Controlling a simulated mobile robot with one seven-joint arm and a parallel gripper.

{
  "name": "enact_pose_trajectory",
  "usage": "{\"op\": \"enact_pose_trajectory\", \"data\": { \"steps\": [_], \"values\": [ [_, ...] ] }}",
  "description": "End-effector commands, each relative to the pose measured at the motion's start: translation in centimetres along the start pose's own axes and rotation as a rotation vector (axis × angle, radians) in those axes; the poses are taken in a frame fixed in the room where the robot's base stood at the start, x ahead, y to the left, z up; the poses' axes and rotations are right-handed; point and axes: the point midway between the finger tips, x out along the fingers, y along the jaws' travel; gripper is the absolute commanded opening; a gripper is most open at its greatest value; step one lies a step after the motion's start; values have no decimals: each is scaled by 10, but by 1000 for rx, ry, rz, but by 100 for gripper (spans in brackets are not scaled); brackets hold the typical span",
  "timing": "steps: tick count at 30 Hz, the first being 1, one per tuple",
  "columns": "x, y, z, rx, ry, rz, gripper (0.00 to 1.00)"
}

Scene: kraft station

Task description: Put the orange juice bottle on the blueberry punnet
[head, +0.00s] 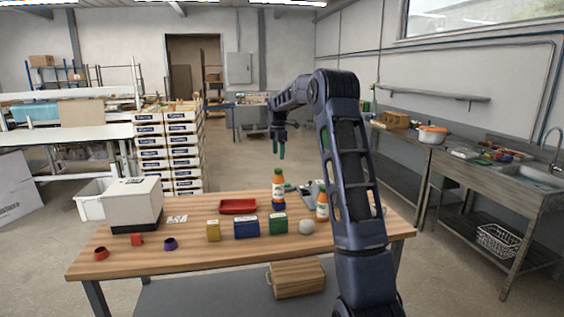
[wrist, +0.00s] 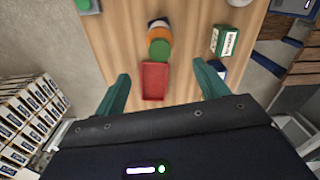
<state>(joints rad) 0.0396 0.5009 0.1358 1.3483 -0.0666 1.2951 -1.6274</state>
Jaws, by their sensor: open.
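An orange juice bottle (head: 278,182) with a green cap stands upright near the table's far side, on a small dark blue thing (head: 278,206) that looks like the blueberry punnet. In the wrist view the bottle (wrist: 159,33) shows from above, with a dark edge (wrist: 157,20) beyond its base. A second orange bottle (head: 322,205) stands to the right, partly beside my arm. My gripper (head: 279,155) is open and empty, raised above the table and apart from the bottle. In the wrist view its teal fingers (wrist: 162,72) are spread wide with nothing between them.
A red tray (head: 238,206) lies left of the bottle. A white-and-black machine (head: 134,203) stands at left.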

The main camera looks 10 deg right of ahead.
Motion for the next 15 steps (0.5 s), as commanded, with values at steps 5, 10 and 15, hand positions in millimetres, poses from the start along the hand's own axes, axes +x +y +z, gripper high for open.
{"op": "enact_pose_trajectory", "data": {
  "steps": [5,10,15],
  "values": [
    [-19,-19,-2,56,-6,16,73],
    [-51,-66,-8,202,-16,53,73],
    [-77,-120,-13,370,-17,94,73]
  ]
}}
